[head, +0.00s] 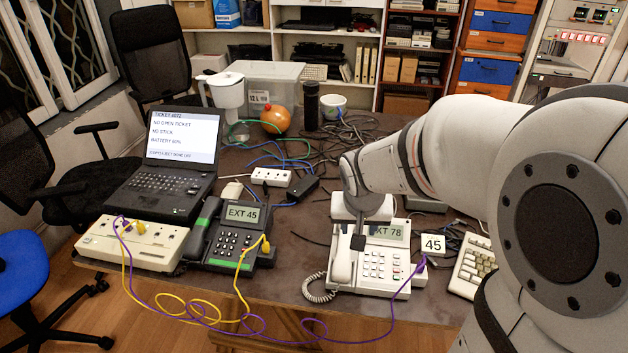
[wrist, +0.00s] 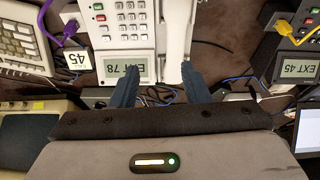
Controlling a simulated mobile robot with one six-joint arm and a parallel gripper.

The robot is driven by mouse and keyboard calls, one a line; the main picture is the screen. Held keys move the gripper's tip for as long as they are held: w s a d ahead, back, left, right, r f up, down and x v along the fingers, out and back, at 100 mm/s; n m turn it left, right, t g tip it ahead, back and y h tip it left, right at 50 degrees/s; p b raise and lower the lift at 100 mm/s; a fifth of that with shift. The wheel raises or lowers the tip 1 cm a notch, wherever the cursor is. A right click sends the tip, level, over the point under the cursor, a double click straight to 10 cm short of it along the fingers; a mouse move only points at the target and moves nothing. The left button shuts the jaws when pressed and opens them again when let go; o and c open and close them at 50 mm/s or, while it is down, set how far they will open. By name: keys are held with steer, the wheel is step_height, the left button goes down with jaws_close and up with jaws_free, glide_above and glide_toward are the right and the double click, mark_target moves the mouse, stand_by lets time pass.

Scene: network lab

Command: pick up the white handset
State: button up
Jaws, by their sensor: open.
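The white handset (head: 343,262) lies on its cradle along the left side of the white desk phone (head: 382,262), whose screen reads EXT 78. Its coiled cord hangs from the near end. In the wrist view the handset (wrist: 175,32) runs down from the top edge, beside the keypad of the white phone (wrist: 127,38). My gripper (head: 358,238) is over the far end of the phone. In the wrist view my gripper (wrist: 160,70) is open, one finger by the screen and the other by the handset's right side. Nothing is held; whether the fingers touch anything is unclear.
A card marked 45 (head: 433,245) and a keyboard (head: 474,265) are at right. Purple and yellow cables loop over the front edge.

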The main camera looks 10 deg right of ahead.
steer(key=b, duration=0.1)
glide_above(345, 239)
steer(key=s, duration=0.2)
steer(key=shift+m, duration=0.3)
steer(key=f, duration=0.5)
steer(key=shift+s+a, duration=0.2)
steer(key=shift+w+f, duration=0.2)
steer(key=shift+f, duration=0.15)
steer(key=x, duration=0.3)
steer(key=b+x, duration=0.1)
steer(key=x, duration=0.3)
steer(key=shift+a, duration=0.2)
steer(key=shift+t, duration=0.3)
